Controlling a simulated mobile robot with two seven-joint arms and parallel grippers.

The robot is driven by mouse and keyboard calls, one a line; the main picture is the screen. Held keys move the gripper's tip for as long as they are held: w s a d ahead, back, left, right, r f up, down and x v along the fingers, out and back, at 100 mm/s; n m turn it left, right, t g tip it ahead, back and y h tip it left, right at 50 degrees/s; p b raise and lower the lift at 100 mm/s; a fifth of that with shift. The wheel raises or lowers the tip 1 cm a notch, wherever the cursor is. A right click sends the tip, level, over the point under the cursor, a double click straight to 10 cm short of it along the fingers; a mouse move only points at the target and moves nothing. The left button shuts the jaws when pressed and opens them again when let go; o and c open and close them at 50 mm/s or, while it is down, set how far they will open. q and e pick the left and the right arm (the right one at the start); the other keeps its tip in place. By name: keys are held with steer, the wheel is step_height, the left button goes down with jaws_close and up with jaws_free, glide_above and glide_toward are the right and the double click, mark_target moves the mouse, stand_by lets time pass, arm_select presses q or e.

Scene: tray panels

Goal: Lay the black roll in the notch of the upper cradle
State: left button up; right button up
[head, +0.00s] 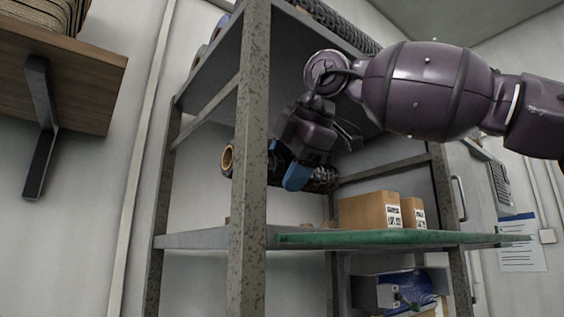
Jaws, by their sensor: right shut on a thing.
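My right gripper (288,170) comes in from the upper right and is shut on the black roll (320,181). The roll lies roughly level in the air above the green-edged shelf (390,237), with its orange-brown hollow end (228,159) at the left. The front post of the rack hides part of the roll, and a blue finger covers its middle. Small brown pieces (326,223) show low on the shelf below the roll; I cannot tell whether they belong to the cradle, and no notch shows clearly. My left gripper is not in view.
The speckled front post (250,180) stands close to the roll and gripper. Cardboard boxes (368,211) stand on the shelf at the right. A top shelf (225,55) with dark rolls is above. A wooden wall shelf (60,70) is at the left.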

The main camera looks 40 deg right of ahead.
steer(key=shift+f, duration=1.65)
steer(key=shift+f+b, duration=0.75)
steer(key=shift+f, duration=0.2)
steer(key=shift+f+b, duration=0.35)
steer(key=shift+b, duration=0.15)
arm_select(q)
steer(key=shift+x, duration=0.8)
arm_select(e)
steer(key=shift+w, duration=0.1)
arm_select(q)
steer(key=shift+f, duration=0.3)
arm_select(e)
steer(key=shift+f, duration=0.15)
